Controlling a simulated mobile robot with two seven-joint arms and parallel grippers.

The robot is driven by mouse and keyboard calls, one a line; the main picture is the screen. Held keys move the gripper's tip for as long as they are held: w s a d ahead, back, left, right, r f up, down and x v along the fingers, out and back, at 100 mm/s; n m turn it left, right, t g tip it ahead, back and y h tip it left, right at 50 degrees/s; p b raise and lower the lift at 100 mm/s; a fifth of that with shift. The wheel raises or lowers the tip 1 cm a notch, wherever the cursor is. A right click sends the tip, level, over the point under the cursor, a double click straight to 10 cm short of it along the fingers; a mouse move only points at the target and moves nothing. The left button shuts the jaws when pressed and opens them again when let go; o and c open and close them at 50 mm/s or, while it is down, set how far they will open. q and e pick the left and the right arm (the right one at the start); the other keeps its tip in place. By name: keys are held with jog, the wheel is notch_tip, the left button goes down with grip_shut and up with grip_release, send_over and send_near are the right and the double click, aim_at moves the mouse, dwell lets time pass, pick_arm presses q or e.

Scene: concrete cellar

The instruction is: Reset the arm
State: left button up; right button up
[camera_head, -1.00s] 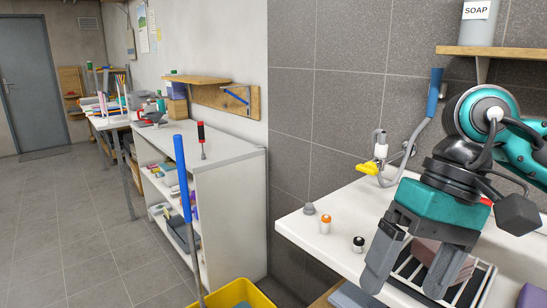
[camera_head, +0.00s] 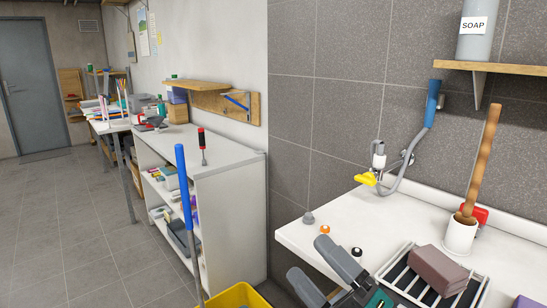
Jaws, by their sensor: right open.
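My right gripper (camera_head: 310,260) shows at the bottom of the picture, low in front of the white counter (camera_head: 315,231). Its two grey fingers are spread apart, with nothing between them, and point up and to the left. The rest of my right arm is mostly below the picture edge. A brown block (camera_head: 440,270) lies on the white dish rack (camera_head: 392,276), to the right of the gripper and apart from it. My left gripper is not in view.
A yellow-handled tap (camera_head: 366,179) and blue sprayer (camera_head: 432,100) are behind. A yellow bucket (camera_head: 238,297) is at lower left.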

jog(key=s+d+f+m+h, duration=0.1)
jog(key=d+f+m+h, duration=0.4)
jog(key=f+m, duration=0.4)
jog(key=s+d+f+m+h, duration=0.2)
jog(key=f+m+h, duration=0.5)
jog(key=f+m, duration=0.15)
jog(key=s+d+f+m+g+h+p, duration=0.1)
jog(key=s+d+f+m+g+h, duration=0.1)
jog(key=s+d+f+m+g, duration=0.2)
jog(key=s+f+m+g, duration=0.1)
jog(key=s+f+m, duration=0.2)
jog(key=s+f, duration=0.3)
notch_tip(320, 180, down, 2)
jog(key=shift+d+f+h, duration=0.15)
jog(key=shift+h, duration=0.25)
